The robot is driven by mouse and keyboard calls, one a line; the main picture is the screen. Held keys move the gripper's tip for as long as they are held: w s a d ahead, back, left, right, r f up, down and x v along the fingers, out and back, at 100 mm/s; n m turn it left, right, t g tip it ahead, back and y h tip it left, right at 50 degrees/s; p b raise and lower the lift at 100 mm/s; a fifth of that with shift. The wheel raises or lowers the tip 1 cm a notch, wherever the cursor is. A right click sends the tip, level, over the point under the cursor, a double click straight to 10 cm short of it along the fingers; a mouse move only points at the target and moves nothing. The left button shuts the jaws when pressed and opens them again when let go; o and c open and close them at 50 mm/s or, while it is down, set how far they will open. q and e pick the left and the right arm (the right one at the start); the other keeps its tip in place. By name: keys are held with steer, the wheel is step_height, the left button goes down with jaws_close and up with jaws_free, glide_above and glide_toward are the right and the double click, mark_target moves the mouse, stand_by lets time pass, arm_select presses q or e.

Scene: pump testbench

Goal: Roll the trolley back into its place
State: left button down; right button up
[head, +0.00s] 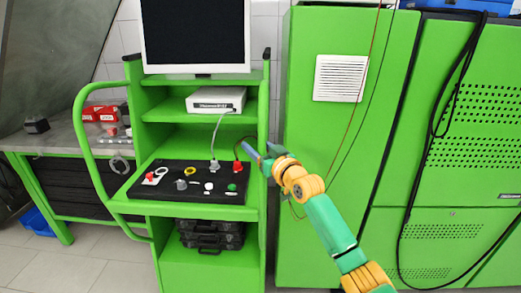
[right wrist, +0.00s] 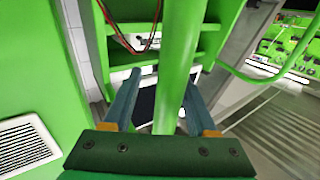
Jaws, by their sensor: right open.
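The trolley (head: 205,207) is a green frame with shelves, a monitor on top, a white box and a black panel of coloured knobs. It stands left of the tall green cabinet, with a curved handle at its left. My right gripper (head: 262,154) is at the trolley's right upright tube. In the right wrist view, the open fingers of my right gripper (right wrist: 163,88) lie on either side of the green tube (right wrist: 181,55). I cannot tell whether they touch it. My left gripper is not in view.
The tall green cabinet (head: 312,145) stands close to the trolley's right, with another perforated green cabinet (head: 474,150) beyond. A workbench (head: 50,140) with red boxes (head: 101,113) stands at the left. Thin cables hang before the cabinets. Tiled floor (head: 100,265) shows at the lower left.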

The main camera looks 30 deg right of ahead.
steer(key=s+b, duration=0.2)
steer(key=s, duration=0.5)
steer(key=shift+d, duration=0.45)
steer(key=shift+s+f, duration=0.1)
stand_by(0.3)
